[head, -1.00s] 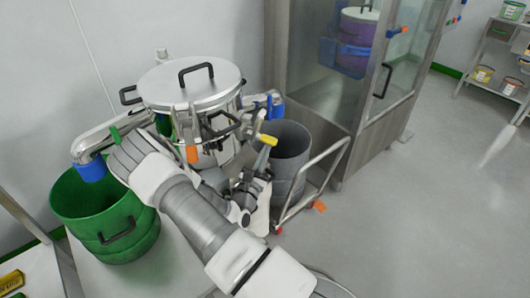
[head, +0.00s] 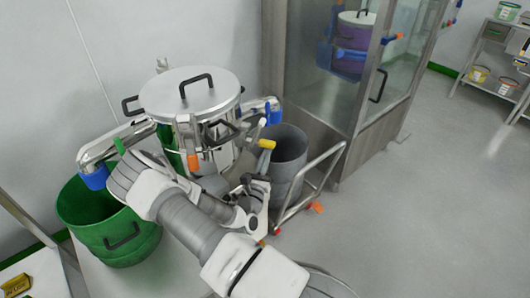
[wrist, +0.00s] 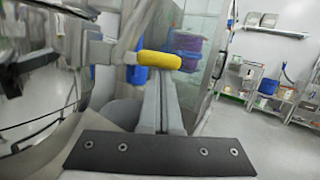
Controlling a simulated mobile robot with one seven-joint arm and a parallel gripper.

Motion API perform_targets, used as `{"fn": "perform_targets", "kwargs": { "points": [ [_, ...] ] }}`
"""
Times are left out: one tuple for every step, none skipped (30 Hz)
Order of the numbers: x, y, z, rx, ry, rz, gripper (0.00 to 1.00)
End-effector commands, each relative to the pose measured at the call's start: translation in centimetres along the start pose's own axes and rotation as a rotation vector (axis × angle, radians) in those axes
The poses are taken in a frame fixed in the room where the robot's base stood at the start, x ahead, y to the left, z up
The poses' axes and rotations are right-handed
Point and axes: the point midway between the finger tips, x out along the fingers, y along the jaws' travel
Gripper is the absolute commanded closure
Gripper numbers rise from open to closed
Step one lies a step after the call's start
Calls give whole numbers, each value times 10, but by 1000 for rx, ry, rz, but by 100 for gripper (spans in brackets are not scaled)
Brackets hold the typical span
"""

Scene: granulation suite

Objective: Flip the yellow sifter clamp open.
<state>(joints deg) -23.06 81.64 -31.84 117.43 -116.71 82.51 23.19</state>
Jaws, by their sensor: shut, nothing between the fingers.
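The yellow sifter clamp (head: 267,143) sticks out at the right front of the steel sifter (head: 190,95). It also shows as a yellow grip (wrist: 160,61) in the upper middle of the wrist view. My gripper (head: 263,160) is shut and empty, with its fingers pointing up just below the yellow grip. In the wrist view the closed fingers (wrist: 162,105) reach up to the underside of the yellow grip; I cannot tell whether they touch it. The clamp's inner end is partly hidden by the sifter fittings.
A green drum (head: 110,225) stands at left. A grey bin (head: 287,155) on a trolley (head: 312,180) stands close at right, before a glass-fronted cabinet (head: 340,110). Open floor lies further right.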

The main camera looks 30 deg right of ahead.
Motion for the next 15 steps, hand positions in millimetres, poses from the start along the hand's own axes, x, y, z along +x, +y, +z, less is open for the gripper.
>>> {"fn": "perform_targets", "kwargs": {
  "points": [
    [2, -2, 9, -38, -1, 11, 100],
    [2, -2, 10, -61, 0, 17, 100],
    [3, -2, 12, -90, -1, 25, 100],
    [3, -3, 14, -111, -1, 31, 100],
    [3, -3, 15, -133, -1, 36, 100],
    [4, -4, 16, -158, -2, 42, 100],
    [4, -4, 18, -177, -2, 46, 100],
    [4, -4, 18, -195, -1, 50, 100],
    [4, -5, 19, -218, 0, 56, 100],
    [5, -5, 20, -226, 0, 57, 100],
    [5, -5, 21, -222, 0, 56, 100],
    [5, -5, 22, -221, 0, 55, 100],
    [5, -5, 22, -220, 0, 55, 100],
    [6, -5, 22, -220, 0, 55, 100],
    [6, -5, 23, -220, 0, 55, 100]
  ]
}}
